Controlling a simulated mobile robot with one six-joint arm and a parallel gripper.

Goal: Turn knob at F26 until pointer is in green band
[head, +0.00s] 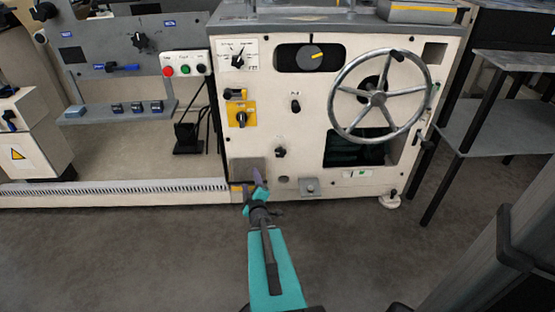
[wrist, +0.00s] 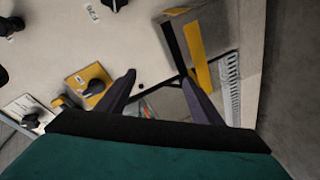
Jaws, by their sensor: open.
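An upper small knob (head: 295,103) and a lower small knob (head: 280,152) sit mid-panel, each with a small label above. Another knob (head: 238,61) is on a white scale plate at upper left; no green band is clear on it. In the wrist view, one small knob (wrist: 114,4) is cut by the top edge and the scale plate knob (wrist: 31,120) is at left. My gripper (head: 258,182) is open and empty, low before the panel; its fingers (wrist: 157,76) are apart, touching no knob.
A yellow-plate switch (head: 241,118) sits on the panel's left side. A large handwheel (head: 378,98) stands out at upper right. A grey box (head: 248,170) is low on the panel near my gripper. Grey shelves (head: 490,125) stand at right. Open floor lies in front.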

